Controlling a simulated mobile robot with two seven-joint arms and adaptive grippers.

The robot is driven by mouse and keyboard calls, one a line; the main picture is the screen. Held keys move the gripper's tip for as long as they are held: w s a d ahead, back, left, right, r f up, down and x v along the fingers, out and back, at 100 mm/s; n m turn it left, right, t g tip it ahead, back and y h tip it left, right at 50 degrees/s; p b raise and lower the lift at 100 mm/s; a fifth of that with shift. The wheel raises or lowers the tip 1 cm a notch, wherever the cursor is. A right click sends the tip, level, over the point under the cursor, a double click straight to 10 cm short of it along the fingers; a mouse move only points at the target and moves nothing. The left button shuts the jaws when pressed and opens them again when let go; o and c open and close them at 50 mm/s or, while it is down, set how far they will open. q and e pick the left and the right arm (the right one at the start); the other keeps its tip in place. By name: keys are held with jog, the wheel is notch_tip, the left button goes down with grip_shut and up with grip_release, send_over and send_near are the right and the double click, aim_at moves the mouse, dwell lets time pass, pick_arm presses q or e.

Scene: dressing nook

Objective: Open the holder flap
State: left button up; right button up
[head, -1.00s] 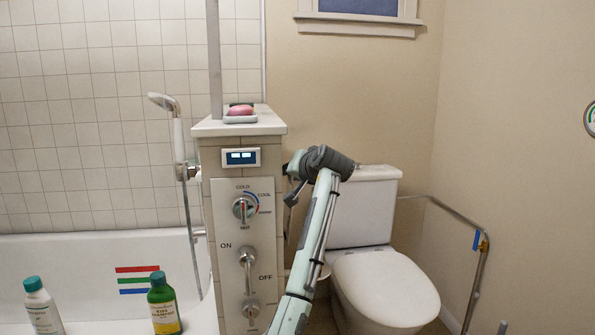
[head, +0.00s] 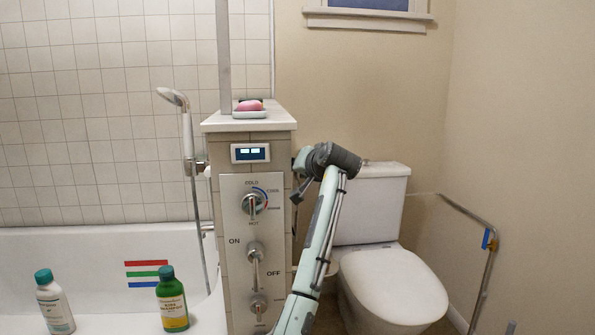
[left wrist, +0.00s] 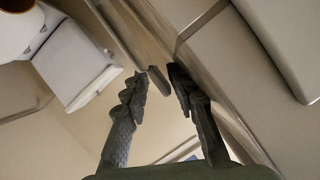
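My left gripper (head: 298,190) is beside the right side of the tiled pillar (head: 285,150) in the head view. In the left wrist view, the left gripper (left wrist: 159,83) has its two dark fingers apart. A small grey tab (left wrist: 157,79) shows between or just beyond the fingertips; it may be the holder flap, but I cannot tell for sure, nor whether it touches a finger. No holder can be made out in the head view; the pillar's right side is mostly hidden. My right gripper is not in view.
A white toilet (head: 390,285) stands right of my arm, with a bent metal rail (head: 488,265) beyond it. The pillar carries a control panel (head: 254,250) and a pink soap (head: 250,105). Two bottles, one white (head: 54,305) and one green (head: 172,300), stand by the bathtub (head: 80,245).

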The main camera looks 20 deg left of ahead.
pick_arm(q)
jog(key=v, duration=0.7)
jog(key=shift+s, duration=0.3)
jog(key=shift+d+r, duration=0.1)
jog(key=shift+d, duration=0.05)
